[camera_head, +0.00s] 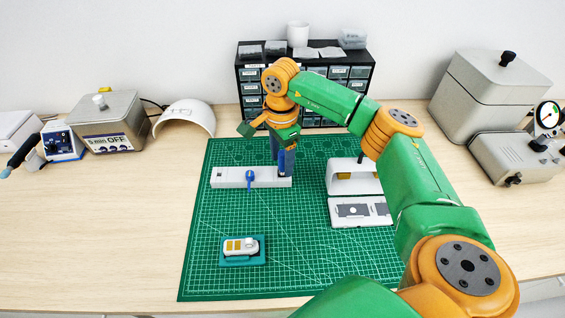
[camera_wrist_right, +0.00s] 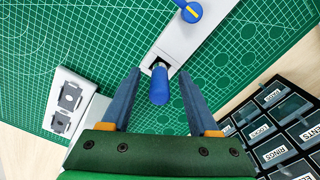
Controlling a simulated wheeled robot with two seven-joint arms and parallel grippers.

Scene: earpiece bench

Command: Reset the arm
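My right gripper (camera_head: 284,170) points down over the right end of a long white holder (camera_head: 225,178) on the green mat. In the right wrist view, the gripper (camera_wrist_right: 159,72) is open, its two fingers on either side of a blue cylindrical handle (camera_wrist_right: 160,86). The handle stands at a dark slot in the holder's end, with visible gaps to both fingers. A second blue piece with a round head (camera_head: 250,175) sits mid-holder; it also shows in the right wrist view (camera_wrist_right: 191,12). My left gripper is in neither view.
A teal tray (camera_head: 226,261) with a small device, and a white open case (camera_head: 344,183), lie on the cutting mat (camera_head: 300,275). A black drawer cabinet (camera_head: 250,75) stands behind the gripper. Boxes and instruments line both sides. The mat's front middle is clear.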

